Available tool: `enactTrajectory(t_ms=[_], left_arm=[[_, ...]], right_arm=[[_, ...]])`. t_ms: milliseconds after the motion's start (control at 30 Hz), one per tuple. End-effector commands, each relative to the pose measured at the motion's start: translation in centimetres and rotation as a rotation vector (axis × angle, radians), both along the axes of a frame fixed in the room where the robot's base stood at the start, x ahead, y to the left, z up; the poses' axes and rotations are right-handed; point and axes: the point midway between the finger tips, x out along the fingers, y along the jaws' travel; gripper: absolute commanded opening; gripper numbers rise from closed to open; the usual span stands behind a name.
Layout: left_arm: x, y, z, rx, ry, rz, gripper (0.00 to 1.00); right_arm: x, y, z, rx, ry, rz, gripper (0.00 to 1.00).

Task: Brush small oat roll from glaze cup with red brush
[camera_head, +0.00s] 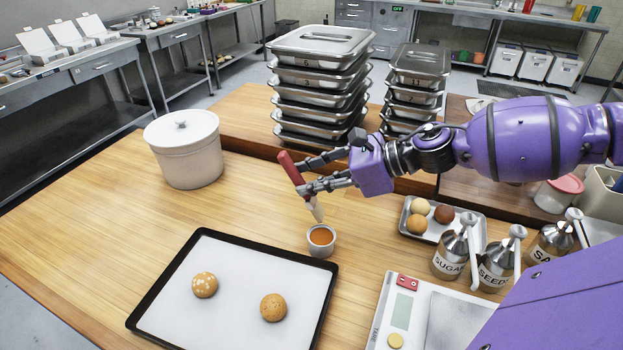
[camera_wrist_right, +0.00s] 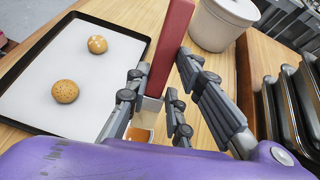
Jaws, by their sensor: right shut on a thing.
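My right gripper (camera_head: 294,178) is shut on the red brush (camera_head: 290,167), which it holds tilted, bristles down. The brush's red handle (camera_wrist_right: 172,45) also shows between the fingers in the right wrist view. The pale bristles (camera_head: 318,212) are right above the white glaze cup (camera_head: 321,248), which holds orange glaze; I cannot tell whether they touch it. On the paper-lined black baking tray (camera_head: 232,246) lie a roll with pale flakes (camera_head: 205,285), which looks like the oat roll, and a brown speckled roll (camera_head: 273,307). My left gripper is not in view.
A white lidded tub (camera_head: 184,150) stands at the back left. Stacked steel pans (camera_head: 318,85) stand behind the gripper. A small tray (camera_head: 462,238) of rolls, metal shakers (camera_head: 450,258) and a scale (camera_head: 403,315) are at the right. The wood left of the baking tray is clear.

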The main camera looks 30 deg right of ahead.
Motion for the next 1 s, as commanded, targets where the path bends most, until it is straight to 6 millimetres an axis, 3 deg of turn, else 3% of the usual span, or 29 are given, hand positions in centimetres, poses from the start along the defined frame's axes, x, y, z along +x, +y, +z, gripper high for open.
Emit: enactTrajectory(t_ms=[533,1000], left_arm=[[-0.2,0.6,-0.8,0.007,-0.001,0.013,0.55],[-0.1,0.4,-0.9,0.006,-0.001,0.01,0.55]], right_arm=[[-0.1,0.1,-6.2,0.0,0.003,0.002,0.02],[0.0,0.1,-7.3,0.0,0.001,0.003,0.02]])
